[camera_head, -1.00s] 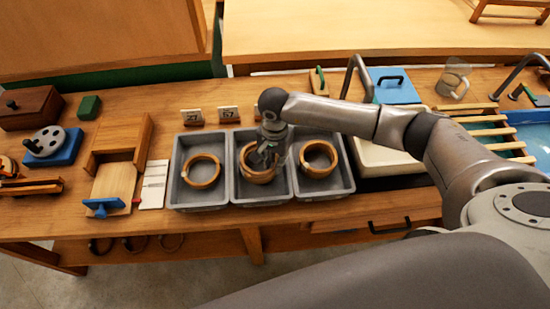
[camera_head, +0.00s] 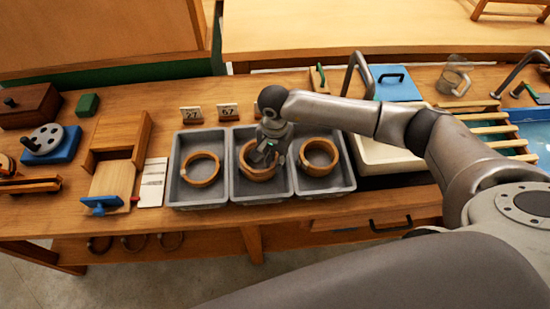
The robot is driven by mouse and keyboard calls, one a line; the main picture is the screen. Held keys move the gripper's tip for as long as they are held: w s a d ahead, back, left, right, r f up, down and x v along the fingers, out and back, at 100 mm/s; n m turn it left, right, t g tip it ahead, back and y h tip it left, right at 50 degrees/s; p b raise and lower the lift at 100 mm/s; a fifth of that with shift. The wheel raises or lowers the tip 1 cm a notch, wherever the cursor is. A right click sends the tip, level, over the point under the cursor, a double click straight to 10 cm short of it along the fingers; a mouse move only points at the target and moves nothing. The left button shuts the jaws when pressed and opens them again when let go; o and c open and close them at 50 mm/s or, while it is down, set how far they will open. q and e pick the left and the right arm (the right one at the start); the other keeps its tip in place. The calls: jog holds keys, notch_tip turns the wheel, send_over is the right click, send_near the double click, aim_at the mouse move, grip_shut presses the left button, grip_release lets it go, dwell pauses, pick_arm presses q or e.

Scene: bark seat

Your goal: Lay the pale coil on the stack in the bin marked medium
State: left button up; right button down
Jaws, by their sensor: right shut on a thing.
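Three grey bins stand side by side, each with wooden coils inside. The left bin (camera_head: 199,204) holds a coil (camera_head: 201,170) lying flat. The middle bin (camera_head: 262,196) holds a stack of coils (camera_head: 259,175) under my right gripper (camera_head: 265,158). The right bin (camera_head: 325,191) holds another coil (camera_head: 319,157). My right gripper points down into the middle bin and is shut at the top of its stack. The gripper hides part of that stack, so I cannot tell the held coil apart from those below. My left gripper is not in view.
Small cards (camera_head: 228,113) stand behind the bins; their marks are too small to read surely, and one is partly hidden by my arm. A wooden box with a blue handle (camera_head: 101,205) is at the left. A white basin (camera_head: 385,157) is at the right.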

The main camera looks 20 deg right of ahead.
jog(key=shift+f+b, duration=0.3)
jog(key=shift+b, duration=0.1)
dwell(0.3)
jog(key=c, duration=1.3)
grip_release()
jog(key=shift+o, duration=0.7)
jog(key=shift+o, duration=1.1)
jog(key=shift+r+p, duration=1.7)
jog(key=shift+r, duration=1.85)
